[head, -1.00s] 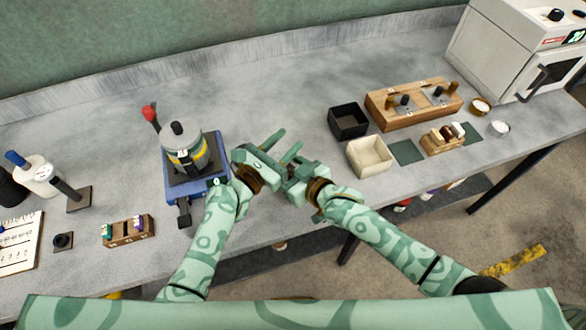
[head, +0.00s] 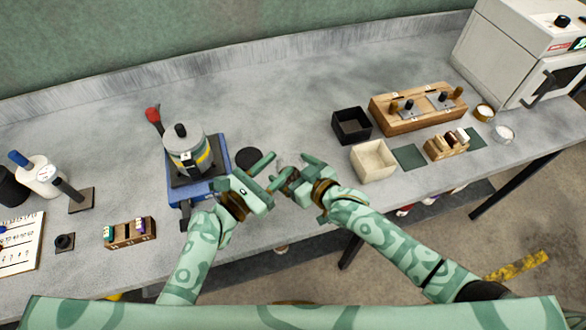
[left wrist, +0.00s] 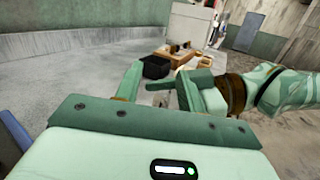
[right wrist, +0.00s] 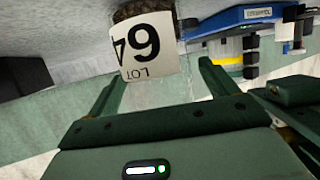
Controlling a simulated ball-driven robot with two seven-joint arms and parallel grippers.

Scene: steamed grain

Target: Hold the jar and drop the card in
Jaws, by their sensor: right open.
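In the head view my right gripper (head: 296,175) faces my left gripper (head: 281,164) closely, right of the blue stand. The left fingers look apart too, also in the left wrist view (left wrist: 158,80). The jar is mostly hidden or too clear to make out in the head view. I cannot pick out a separate card.
A dark round thing (head: 248,158) lies just beyond the left gripper. A blue stand (head: 215,187) with a grey canister (head: 187,150) is at left. A black box (head: 351,125) and cream box (head: 373,161) are at right. The far middle table is clear.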

